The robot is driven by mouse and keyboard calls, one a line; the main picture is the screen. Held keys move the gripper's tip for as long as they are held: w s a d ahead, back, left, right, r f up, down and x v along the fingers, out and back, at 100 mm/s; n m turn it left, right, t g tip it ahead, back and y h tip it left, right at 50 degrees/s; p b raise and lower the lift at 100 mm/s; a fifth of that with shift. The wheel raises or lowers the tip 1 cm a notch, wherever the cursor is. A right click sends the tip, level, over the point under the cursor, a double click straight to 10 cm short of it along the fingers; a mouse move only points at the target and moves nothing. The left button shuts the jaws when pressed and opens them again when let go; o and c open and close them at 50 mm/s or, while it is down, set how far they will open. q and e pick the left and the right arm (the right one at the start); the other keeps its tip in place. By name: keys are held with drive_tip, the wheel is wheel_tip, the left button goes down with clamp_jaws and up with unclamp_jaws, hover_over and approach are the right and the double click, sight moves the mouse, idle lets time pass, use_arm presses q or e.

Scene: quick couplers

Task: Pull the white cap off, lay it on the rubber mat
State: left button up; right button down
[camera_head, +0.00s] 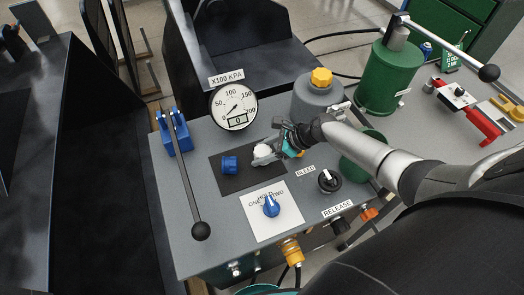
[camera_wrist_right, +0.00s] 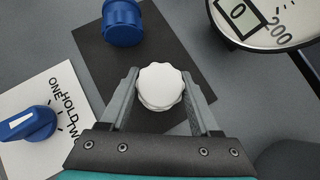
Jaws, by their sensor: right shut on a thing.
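The white cap (camera_head: 262,151) is between the fingers of my right gripper (camera_head: 268,155). In the right wrist view the round, ridged cap (camera_wrist_right: 160,86) sits between the two grey fingers of the right gripper (camera_wrist_right: 161,92), which is shut on it. The black rubber mat (camera_head: 240,186) lies on the grey panel, and the cap is over its right part. The mat (camera_wrist_right: 172,35) also shows behind the cap in the wrist view. I cannot tell whether the cap touches the mat. My left gripper is not in view.
A blue cap (camera_head: 230,165) stands on the mat's left part. A white plate with a blue selector knob (camera_head: 271,206) lies in front. The pressure gauge (camera_head: 233,107) stands behind, a long black lever (camera_head: 186,165) at left, and a bleed knob (camera_head: 329,180) at right.

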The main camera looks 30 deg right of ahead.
drive_tip(key=shift+f, duration=0.1)
drive_tip(key=shift+c, duration=0.2)
unclamp_jaws()
drive_tip(key=p+v, duration=0.4)
drive_tip(key=v, duration=1.1)
